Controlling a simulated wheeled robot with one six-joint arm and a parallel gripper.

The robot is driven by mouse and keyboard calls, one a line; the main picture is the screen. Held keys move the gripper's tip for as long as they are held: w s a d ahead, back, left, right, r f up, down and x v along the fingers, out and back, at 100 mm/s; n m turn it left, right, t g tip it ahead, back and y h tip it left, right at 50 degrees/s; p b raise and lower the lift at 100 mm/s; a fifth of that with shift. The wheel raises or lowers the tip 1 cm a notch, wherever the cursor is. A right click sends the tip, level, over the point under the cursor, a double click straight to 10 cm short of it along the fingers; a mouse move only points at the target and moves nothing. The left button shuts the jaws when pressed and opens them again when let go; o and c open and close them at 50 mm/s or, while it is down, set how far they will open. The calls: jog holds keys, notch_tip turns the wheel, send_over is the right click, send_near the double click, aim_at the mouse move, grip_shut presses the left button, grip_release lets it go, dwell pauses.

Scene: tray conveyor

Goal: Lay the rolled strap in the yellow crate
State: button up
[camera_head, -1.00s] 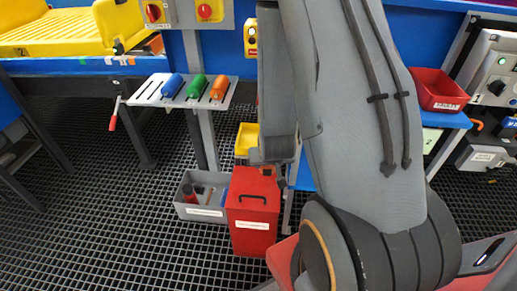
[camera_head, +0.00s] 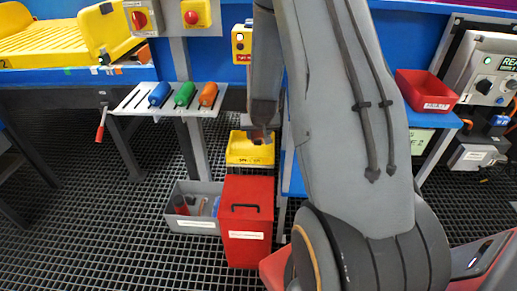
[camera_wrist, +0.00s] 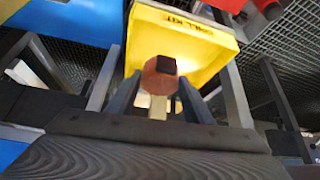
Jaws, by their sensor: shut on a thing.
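The yellow crate (camera_head: 240,155) stands low behind the red box, below the blue frame, in the head view. In the wrist view its labelled wall and bright inside (camera_wrist: 200,45) fill the upper middle. My gripper (camera_wrist: 160,98) is shut on the rolled strap (camera_wrist: 158,80), a reddish-brown roll with a dark patch. In the head view the roll (camera_head: 257,138) shows small at the arm's end, in front of the crate's upper part. Its exact height over the crate is hard to tell.
A red box (camera_head: 247,220) with a handle stands in front of the crate. A grey bin (camera_head: 194,222) with items is left of it. A rack (camera_head: 170,100) with blue, green and orange handles hangs at left. A red tray (camera_head: 427,90) sits at right.

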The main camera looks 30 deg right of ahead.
notch_tip(320, 180, down, 3)
jog(key=shift+r, duration=0.1)
jog(key=shift+f+b, duration=0.4)
jog(key=shift+f, duration=1.8)
jog(key=shift+r, duration=0.1)
jog(key=o, duration=1)
jog(key=shift+o, duration=0.2)
